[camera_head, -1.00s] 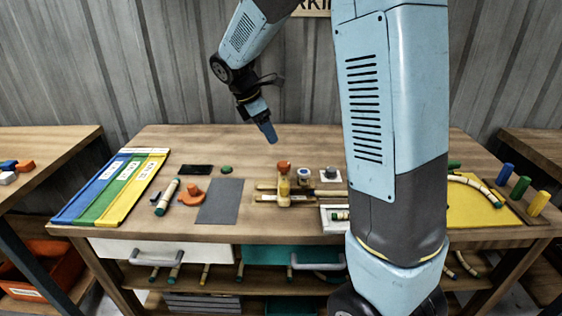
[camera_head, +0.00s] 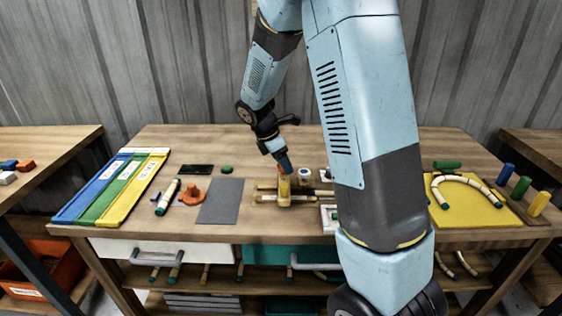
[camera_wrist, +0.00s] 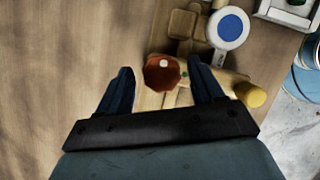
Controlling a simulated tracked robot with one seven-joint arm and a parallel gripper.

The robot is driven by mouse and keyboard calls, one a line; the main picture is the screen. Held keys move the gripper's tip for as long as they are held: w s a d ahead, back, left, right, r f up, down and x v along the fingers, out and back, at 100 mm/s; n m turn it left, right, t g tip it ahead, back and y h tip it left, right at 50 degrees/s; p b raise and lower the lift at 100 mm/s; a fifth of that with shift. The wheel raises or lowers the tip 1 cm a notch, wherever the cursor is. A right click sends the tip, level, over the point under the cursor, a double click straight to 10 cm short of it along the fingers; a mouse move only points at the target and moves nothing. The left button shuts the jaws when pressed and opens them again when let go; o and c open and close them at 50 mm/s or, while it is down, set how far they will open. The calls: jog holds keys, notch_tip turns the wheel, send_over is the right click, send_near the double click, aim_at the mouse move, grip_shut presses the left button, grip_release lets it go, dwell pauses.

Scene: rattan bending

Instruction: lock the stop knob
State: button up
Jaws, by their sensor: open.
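My gripper (camera_wrist: 160,80) is open, with one dark blue finger on each side of the knob. No contact with the knob is visible. In the head view my gripper (camera_head: 284,163) is directly over the post and hides most of the knob.
A blue-topped white disc (camera_wrist: 229,27) stands close beside the knob. A yellow peg (camera_wrist: 250,95) is near the right finger. A curved rattan piece (camera_head: 465,180) lies on the yellow board (camera_head: 470,215) at right. A grey mat (camera_head: 221,202) lies left of the jig.

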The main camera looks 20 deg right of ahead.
jog(key=shift+c, duration=0.5)
jog(key=c, duration=0.9)
jog(key=shift+a, duration=0.1)
jog(key=shift+c, duration=0.3)
